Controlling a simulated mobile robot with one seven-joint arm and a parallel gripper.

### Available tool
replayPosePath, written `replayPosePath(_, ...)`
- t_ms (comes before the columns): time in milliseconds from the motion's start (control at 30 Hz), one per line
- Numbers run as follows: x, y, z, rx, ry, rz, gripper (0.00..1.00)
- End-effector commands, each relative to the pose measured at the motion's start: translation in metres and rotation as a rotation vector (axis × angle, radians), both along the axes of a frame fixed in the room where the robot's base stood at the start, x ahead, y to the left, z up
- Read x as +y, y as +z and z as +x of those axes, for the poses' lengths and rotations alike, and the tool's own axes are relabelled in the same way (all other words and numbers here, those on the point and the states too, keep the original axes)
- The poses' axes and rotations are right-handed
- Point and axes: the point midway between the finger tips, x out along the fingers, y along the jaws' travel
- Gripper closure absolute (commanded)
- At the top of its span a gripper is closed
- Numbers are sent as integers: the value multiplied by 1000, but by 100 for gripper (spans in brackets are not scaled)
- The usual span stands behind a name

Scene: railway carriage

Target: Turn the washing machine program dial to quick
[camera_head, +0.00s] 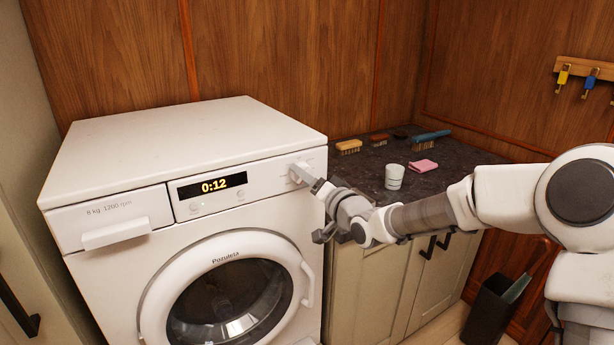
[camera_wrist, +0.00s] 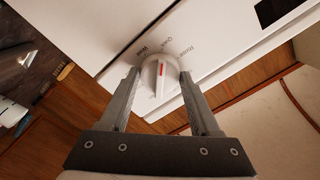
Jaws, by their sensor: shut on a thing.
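The white washing machine (camera_head: 190,130) stands at the left, its display (camera_head: 212,185) reading 0:12. Its round white program dial (camera_head: 295,174) is at the right end of the control panel, partly hidden by my gripper (camera_head: 308,178). In the wrist view the dial (camera_wrist: 160,74) has a red mark that points upward in the picture, toward small printed labels. One label seems to read Quick; the exact setting is hard to tell. My gripper (camera_wrist: 159,78) is shut on the dial, one finger on each side.
A dark counter (camera_head: 440,185) to the right holds a white cup (camera_head: 394,177), a pink sponge (camera_head: 423,166) and several brushes. Keys hang on a wall rack (camera_head: 585,67). A black bin (camera_head: 492,308) stands on the floor at the lower right.

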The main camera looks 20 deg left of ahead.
Motion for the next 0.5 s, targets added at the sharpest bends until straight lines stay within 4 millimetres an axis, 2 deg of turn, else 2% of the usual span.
replayPosePath(400,0,0,0,5,1,3,92)
replayPosePath(433,0,-1,0,5,1,3,31)
replayPosePath(500,0,-1,0,5,1,3,19)
